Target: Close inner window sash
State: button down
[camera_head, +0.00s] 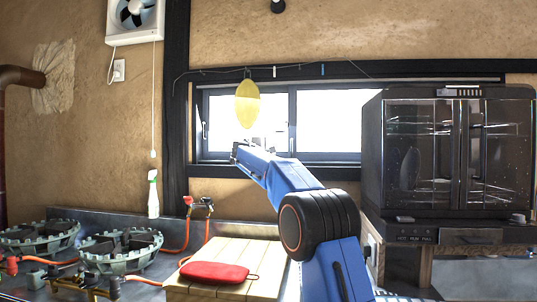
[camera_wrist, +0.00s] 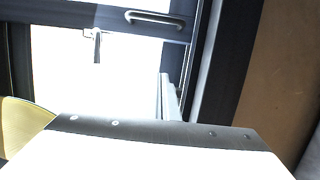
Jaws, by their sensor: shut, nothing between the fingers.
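The window (camera_head: 326,156) is set in a dark frame in the back wall, with bright panes on both sides of a dark upright (camera_head: 292,122). I cannot tell which sash is the inner one or how far it stands open. The wrist view shows a dark sash bar (camera_wrist: 55,12) close up, with a curved handle (camera_wrist: 155,18) and a small latch-like piece (camera_wrist: 97,42). My gripper (camera_head: 238,152) is at the lower left part of the window, shut and empty. Its tips are small in the head view, and I cannot tell whether they touch the sash.
A yellow oval thing (camera_head: 247,104) hangs in front of the left pane, near my gripper. A dark glass-doored cabinet (camera_head: 421,150) stands at right, covering the window's right end. Below are a wooden slatted box (camera_head: 215,256) with a red pouch (camera_head: 214,272) and gas burners (camera_head: 122,247).

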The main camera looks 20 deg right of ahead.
aim_at(333, 152)
jog(key=x, duration=0.4)
jog(key=shift+s+d, duration=0.1)
jog(key=shift+d, duration=0.25)
jog(key=shift+s+d, duration=0.5)
jog(key=shift+d, duration=0.2)
jog(key=shift+s+d, duration=0.5)
jog(key=shift+d, duration=0.15)
jog(key=s+d, duration=0.4)
jog(key=d, duration=0.2)
jog(key=s+d, duration=0.4)
jog(key=d, duration=0.2)
jog(key=s+d, duration=0.4)
jog(key=d, duration=0.2)
jog(key=shift+s+d, duration=0.35)
jog(key=shift+d, duration=0.05)
